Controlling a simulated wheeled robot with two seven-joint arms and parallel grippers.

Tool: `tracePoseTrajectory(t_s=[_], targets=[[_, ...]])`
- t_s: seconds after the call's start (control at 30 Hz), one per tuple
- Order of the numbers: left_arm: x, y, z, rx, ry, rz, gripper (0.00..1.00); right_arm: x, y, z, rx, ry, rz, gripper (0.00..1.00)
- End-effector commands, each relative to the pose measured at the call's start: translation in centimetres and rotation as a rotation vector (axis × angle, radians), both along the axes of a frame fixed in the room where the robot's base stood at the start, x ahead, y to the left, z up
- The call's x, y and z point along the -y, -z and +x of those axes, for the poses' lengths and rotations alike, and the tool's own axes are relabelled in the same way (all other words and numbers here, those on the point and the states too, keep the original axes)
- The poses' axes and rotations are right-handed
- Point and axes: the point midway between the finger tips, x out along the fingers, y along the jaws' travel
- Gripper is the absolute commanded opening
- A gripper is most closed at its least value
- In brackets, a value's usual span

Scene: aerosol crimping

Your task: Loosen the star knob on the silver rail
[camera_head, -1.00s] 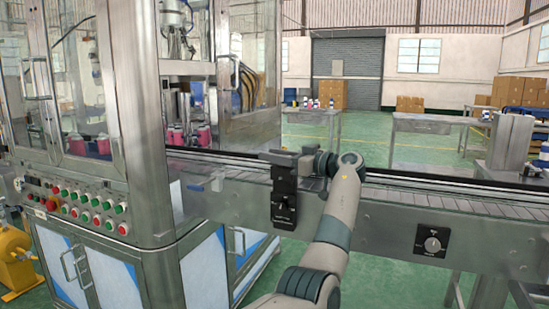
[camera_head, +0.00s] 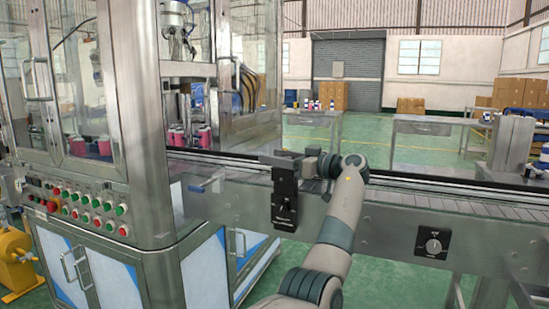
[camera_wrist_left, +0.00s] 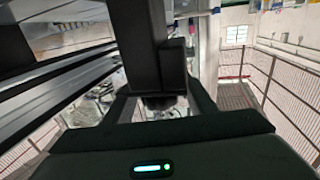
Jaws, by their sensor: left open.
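The silver rail (camera_head: 400,196) of the conveyor runs across the middle of the head view. My left arm reaches up from below, and my left gripper (camera_head: 284,161) is at the near rail, pointing left, just above a black control plate (camera_head: 284,204). In the left wrist view a dark upright post (camera_wrist_left: 143,40) and a small dark rounded part stand right in front of my gripper, with silver rails (camera_wrist_left: 60,85) to the left. My gripper is open. I cannot clearly make out the star knob; the gripper and wrist may hide it. My right gripper is out of view.
A glass-walled machine (camera_head: 138,120) with pink containers (camera_head: 178,138) and a button panel (camera_head: 85,210) stands left. A blue-gripped lever (camera_head: 197,188) is on the conveyor's side. A rotary switch (camera_head: 433,244) is farther right. The conveyor top right of my wrist is clear.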

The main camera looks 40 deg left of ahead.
Motion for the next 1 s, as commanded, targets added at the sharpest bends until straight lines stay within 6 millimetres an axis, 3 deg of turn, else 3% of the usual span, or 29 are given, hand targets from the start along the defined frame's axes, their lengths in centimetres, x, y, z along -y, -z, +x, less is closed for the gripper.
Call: tracePoseTrajectory(t_s=[0.27,0.7,1.0], targets=[[3.9,0.0,0.2,0.000,0.003,0.000,0.51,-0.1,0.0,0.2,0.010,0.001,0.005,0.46],[12.7,0.0,0.6,-0.001,0.003,0.001,0.51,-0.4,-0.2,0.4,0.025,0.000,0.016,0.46],[16.1,0.0,0.7,0.000,0.000,0.000,0.51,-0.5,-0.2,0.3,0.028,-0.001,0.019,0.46]])
